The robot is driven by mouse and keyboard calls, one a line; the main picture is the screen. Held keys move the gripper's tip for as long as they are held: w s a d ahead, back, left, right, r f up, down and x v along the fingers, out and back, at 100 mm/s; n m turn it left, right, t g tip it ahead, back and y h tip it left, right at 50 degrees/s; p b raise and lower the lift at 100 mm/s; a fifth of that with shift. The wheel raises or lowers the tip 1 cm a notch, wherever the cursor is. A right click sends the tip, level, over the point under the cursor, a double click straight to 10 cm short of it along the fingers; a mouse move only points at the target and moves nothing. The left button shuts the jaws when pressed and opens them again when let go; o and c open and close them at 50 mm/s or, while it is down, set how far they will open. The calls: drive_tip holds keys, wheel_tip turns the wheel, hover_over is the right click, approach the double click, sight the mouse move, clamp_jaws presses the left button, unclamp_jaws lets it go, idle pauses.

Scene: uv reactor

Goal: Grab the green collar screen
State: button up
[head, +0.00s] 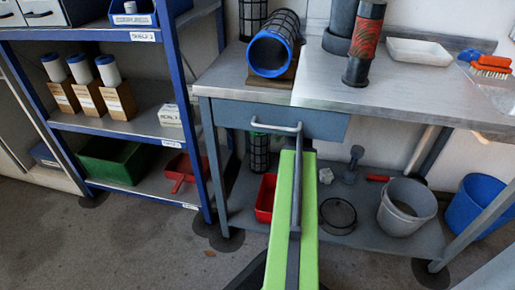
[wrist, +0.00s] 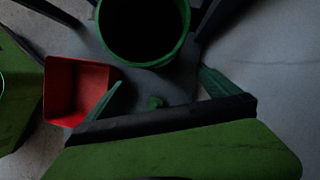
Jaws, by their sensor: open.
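The green collar screen (head: 258,152) is a dark mesh cylinder with a green collar. In the head view the gripper is hidden; my green arm reaches toward the bench.
A red bin (head: 265,198) sits on the lower shelf by the screen; it also shows in the wrist view (wrist: 75,92). A round sieve (head: 338,215) and a grey bucket (head: 407,205) are to the right. A blue-collared screen (head: 272,52) lies on the bench above.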

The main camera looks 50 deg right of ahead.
sight(260, 147)
drive_tip(key=w+a+f+b, duration=0.1)
drive_tip(key=a, duration=0.1)
drive_tip(key=w+a+f+b, duration=0.1)
drive_tip(key=w+a, duration=0.3)
drive_tip(key=a, duration=0.1)
drive_tip(key=shift+w+f+b, duration=0.1)
drive_tip(key=shift+f+b, duration=0.3)
drive_tip(key=shift+c, duration=0.4)
drive_tip(key=c, duration=1.7)
